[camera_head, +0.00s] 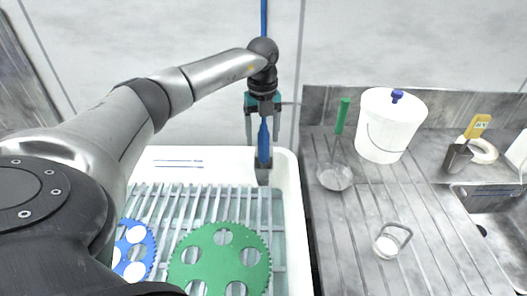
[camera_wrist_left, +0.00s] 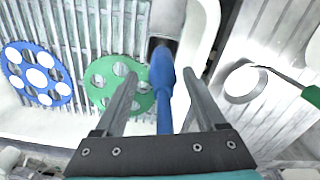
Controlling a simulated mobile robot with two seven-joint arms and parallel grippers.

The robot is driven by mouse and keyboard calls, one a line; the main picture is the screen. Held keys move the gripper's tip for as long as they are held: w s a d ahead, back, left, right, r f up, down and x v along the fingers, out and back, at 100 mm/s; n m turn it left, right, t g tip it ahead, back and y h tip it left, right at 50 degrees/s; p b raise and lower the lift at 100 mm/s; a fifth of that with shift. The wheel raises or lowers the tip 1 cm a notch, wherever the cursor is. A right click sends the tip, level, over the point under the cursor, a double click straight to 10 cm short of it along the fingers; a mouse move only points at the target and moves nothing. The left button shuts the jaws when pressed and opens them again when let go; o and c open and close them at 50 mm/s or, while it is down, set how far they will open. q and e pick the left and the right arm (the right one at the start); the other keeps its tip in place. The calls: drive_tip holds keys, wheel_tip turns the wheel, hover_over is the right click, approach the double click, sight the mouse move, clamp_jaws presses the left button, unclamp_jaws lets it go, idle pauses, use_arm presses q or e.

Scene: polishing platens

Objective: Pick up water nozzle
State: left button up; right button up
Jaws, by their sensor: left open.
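The blue water nozzle (camera_head: 264,142) hangs upright above the back right corner of the white basin, its lower end at a grey block-like holder (camera_head: 262,168). A thin blue hose (camera_head: 263,18) shows above my arm. My left gripper (camera_head: 263,132) points down at the nozzle and is open, with a finger on either side of it. In the left wrist view the nozzle (camera_wrist_left: 162,70) lies between the two spread fingers, with gaps visible on both sides; its tip is by the dark opening of the holder. My right gripper is not in view.
The white basin (camera_head: 290,190) holds a slatted rack with a green toothed disc (camera_head: 208,259) and a blue one (camera_head: 148,262). A sink lies far right.

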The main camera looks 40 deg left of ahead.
sight(264, 148)
use_arm(q)
drive_tip(key=f, duration=0.5)
drive_tip(key=shift+w+a+f+b, duration=0.1)
drive_tip(key=shift+w+f+b, duration=0.05)
drive_tip(key=shift+w+b, duration=0.2)
clamp_jaws()
idle(0.3)
